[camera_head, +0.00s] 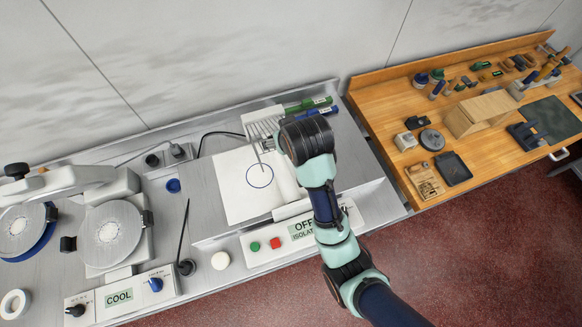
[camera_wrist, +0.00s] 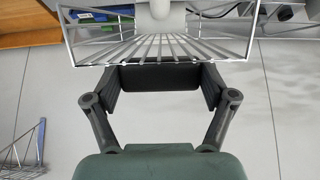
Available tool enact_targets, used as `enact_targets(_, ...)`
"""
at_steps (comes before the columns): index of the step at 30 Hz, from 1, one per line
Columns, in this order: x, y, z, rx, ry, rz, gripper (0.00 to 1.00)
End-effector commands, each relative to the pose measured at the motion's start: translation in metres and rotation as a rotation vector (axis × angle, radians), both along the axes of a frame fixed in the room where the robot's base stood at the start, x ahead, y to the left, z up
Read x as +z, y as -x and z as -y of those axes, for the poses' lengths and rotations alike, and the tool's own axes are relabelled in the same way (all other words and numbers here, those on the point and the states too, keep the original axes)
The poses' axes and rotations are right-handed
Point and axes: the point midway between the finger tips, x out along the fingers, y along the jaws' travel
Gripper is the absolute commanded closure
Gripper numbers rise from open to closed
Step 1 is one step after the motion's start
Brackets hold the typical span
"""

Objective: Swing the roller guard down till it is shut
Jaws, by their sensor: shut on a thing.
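The roller guard (camera_head: 260,125) is a pale wire grille at the back of the grey machine, left of my wrist in the head view. It stands raised, clear of the white roller (camera_head: 286,183). In the wrist view the guard's wires (camera_wrist: 160,48) fan across the top. My gripper (camera_wrist: 160,77) is shut on a dark bar that lies along the guard's edge between the two fingers. In the head view my wrist hides most of the gripper (camera_head: 270,146) and part of the roller.
A white sheet with a blue circle (camera_head: 245,200) lies left of the roller. Green and blue marker-like items (camera_head: 308,106) lie behind my wrist. A front panel with green and red buttons (camera_head: 275,243) is below. A wooden bench (camera_head: 385,100) with tools stands right.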

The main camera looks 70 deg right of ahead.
Motion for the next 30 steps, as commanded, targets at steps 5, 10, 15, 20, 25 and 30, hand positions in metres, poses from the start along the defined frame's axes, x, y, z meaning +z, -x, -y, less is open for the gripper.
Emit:
enact_targets(5,-0.012,0.006,-0.008,-0.001,0.030,0.024,0.59)
enact_targets(10,-0.010,0.007,-0.009,-0.001,0.037,0.029,0.59)
enact_targets(15,-0.010,0.007,-0.009,-0.001,0.038,0.030,0.59)
enact_targets(20,-0.024,0.011,-0.013,0.000,0.058,0.047,0.59)
enact_targets(25,-0.037,0.016,-0.020,0.001,0.094,0.076,0.59)
enact_targets(30,-0.050,0.020,-0.026,0.001,0.127,0.103,0.59)
